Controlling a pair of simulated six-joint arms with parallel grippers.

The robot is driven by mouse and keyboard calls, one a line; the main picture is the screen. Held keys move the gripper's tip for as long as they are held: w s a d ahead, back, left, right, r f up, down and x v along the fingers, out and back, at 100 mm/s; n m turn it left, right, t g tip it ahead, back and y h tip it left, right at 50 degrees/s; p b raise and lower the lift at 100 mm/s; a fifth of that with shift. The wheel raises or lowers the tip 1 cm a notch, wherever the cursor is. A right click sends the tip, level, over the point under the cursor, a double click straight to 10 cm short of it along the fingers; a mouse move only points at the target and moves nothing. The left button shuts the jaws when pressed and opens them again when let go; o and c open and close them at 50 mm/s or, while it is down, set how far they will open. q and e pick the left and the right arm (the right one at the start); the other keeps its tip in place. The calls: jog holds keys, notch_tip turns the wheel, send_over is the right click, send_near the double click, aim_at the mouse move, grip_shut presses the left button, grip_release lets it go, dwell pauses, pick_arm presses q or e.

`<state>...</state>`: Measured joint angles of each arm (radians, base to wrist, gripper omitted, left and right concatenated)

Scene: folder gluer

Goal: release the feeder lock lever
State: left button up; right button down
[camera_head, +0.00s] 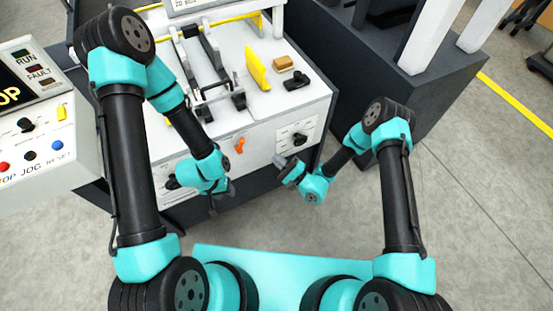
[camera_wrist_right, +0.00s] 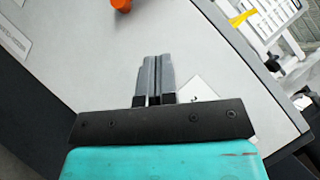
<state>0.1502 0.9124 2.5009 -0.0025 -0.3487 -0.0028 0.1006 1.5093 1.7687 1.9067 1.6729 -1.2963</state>
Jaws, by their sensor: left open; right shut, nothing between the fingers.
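A small orange lever (camera_head: 239,146), which looks like the feeder lock lever, stands on the white front panel of the machine. Part of it shows at the top edge of the right wrist view (camera_wrist_right: 121,4). My right gripper (camera_head: 281,164) is shut and empty, in front of the panel, to the right of and below the lever, apart from it. Its closed fingers (camera_wrist_right: 155,75) point toward the panel in the right wrist view. My left gripper (camera_head: 222,197) is open, low in front of the panel and left of my right gripper. Its fingers are small and partly hidden by its wrist.
A labelled plate with a black knob (camera_head: 299,138) is right of the lever. On the machine top are a yellow plate (camera_head: 257,67), a brown block (camera_head: 283,63) and a black part (camera_head: 297,81). A control console (camera_head: 45,150) stands left.

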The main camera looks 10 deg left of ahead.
jog(key=x, duration=0.3)
jog(key=s+x, duration=0.1)
jog(key=x, duration=0.2)
jog(key=s+r+x, duration=0.1)
jog(key=x, duration=0.3)
jog(key=shift+a, duration=0.2)
jog(key=shift+s+a+r, duration=0.1)
jog(key=shift+a+r, duration=0.25)
jog(key=shift+a, duration=0.1)
